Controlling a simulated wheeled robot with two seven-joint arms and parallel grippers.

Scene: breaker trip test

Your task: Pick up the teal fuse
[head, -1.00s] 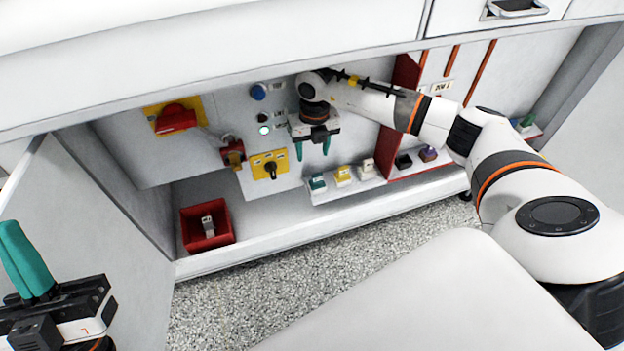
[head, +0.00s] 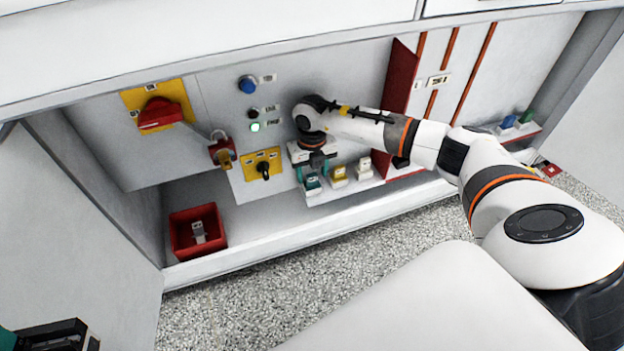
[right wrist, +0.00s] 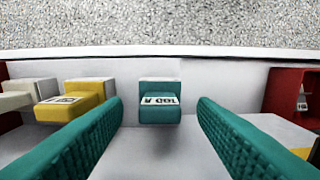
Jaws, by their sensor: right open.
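The teal fuse (head: 312,183) stands at the left end of a white shelf in the cabinet. In the right wrist view the teal fuse (right wrist: 160,101), with a white label on it, shows between and beyond my two teal fingers. My right gripper (head: 313,174) is open and close above the fuse, its fingers apart from it on both sides. It also fills the lower part of the right wrist view (right wrist: 160,130). My left gripper (head: 50,337) shows only in part at the lower left corner; its fingertips are cut off.
A yellow fuse (head: 339,174) and a whitish fuse (head: 364,165) stand right of the teal one. A red bin (head: 172,237) holds a grey-white piece. A black knob on a yellow plate (head: 248,161) and a padlock (head: 222,153) are left of my right gripper.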

